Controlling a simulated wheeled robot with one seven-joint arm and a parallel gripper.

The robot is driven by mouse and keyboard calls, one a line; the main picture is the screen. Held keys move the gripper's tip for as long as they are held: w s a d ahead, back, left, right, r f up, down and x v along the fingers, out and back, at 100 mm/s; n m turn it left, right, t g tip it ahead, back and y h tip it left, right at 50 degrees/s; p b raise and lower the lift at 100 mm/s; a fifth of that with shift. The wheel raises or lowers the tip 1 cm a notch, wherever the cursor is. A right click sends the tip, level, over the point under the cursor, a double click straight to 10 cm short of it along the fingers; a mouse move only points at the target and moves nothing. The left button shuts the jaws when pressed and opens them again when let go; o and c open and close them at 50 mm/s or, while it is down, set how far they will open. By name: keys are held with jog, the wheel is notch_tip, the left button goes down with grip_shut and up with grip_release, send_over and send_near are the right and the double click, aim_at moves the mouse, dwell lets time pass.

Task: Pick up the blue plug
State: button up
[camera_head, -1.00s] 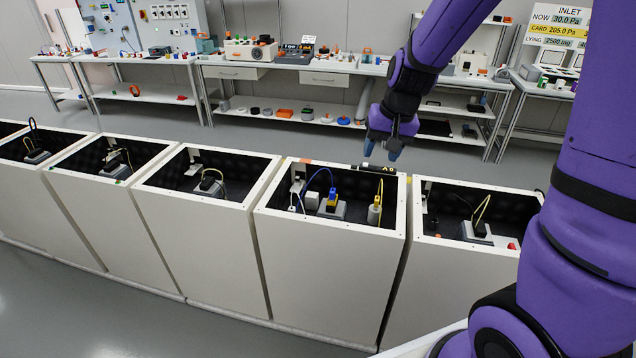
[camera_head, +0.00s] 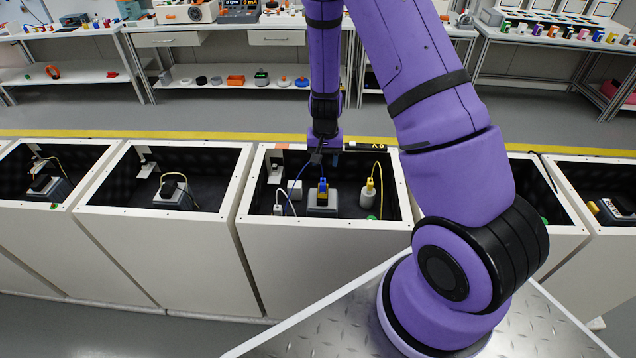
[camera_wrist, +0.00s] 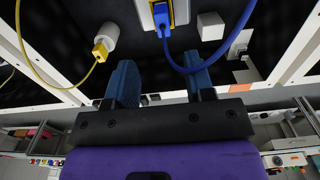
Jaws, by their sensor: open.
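The blue plug (camera_wrist: 162,18) sits in a yellow socket piece on a pale block, with a blue cable (camera_wrist: 232,40) looping off to the right in the wrist view. In the head view the blue plug (camera_head: 322,184) stands inside the open middle cabinet (camera_head: 245,205), its cable running left. My gripper (camera_wrist: 162,82) is open and empty, its two blue fingers apart from the plug, which lies ahead of the gap between them. In the head view my gripper (camera_head: 326,156) hangs over the cabinet's back part, above the plug; its fingertips are hard to make out there.
A yellow plug (camera_wrist: 100,50) with a yellow cable stands in a white cylinder (camera_head: 367,196) beside the blue one. A white cube (camera_wrist: 210,25) is on the other side. Cabinet walls surround them, and similar open cabinets (camera_head: 160,180) stand on both sides.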

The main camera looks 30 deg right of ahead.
aim_at(323, 181)
jog(key=shift+a+f, duration=0.15)
jog(key=shift+f, duration=2.2)
jog(key=shift+a+f, duration=0.1)
jog(key=shift+f, duration=2.2)
jog(key=shift+c, duration=0.5)
grip_shut()
